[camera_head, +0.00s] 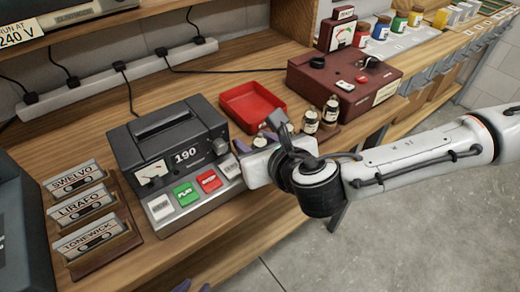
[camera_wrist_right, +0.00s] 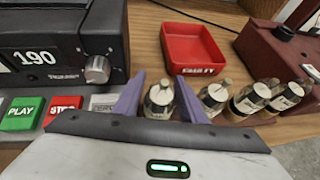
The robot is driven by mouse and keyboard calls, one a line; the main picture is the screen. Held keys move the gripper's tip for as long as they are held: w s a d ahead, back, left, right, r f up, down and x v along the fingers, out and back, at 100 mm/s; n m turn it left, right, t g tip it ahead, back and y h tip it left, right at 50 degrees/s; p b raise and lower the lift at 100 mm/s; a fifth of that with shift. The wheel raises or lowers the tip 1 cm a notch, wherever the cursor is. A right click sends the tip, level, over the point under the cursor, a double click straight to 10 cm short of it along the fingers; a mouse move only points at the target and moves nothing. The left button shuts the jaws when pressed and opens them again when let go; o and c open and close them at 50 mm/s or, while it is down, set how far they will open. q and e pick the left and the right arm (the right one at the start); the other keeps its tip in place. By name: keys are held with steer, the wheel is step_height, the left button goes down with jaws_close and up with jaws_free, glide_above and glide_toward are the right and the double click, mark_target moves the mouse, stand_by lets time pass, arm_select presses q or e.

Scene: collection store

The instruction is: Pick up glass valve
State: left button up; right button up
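Several small glass valves with cream labels and metal tops stand in a row. In the right wrist view, the leftmost glass valve (camera_wrist_right: 160,99) stands upright between the two purple fingers of my right gripper (camera_wrist_right: 161,92). The fingers are spread, with narrow gaps to the glass; contact cannot be told. Other valves (camera_wrist_right: 215,96) stand to its right. In the head view, my right gripper (camera_head: 252,146) partly hides the near valve (camera_head: 259,141), while two others (camera_head: 331,109) show clearly.
A red tray (camera_head: 252,102) lies behind the valves. A dark tape machine (camera_head: 168,150) with coloured buttons stands left, beside a cassette rack (camera_head: 97,225). A maroon tester box (camera_head: 345,82) stands right. The bench's front edge is close.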

steer(key=c, duration=0.8)
steer(key=shift+r, duration=0.1)
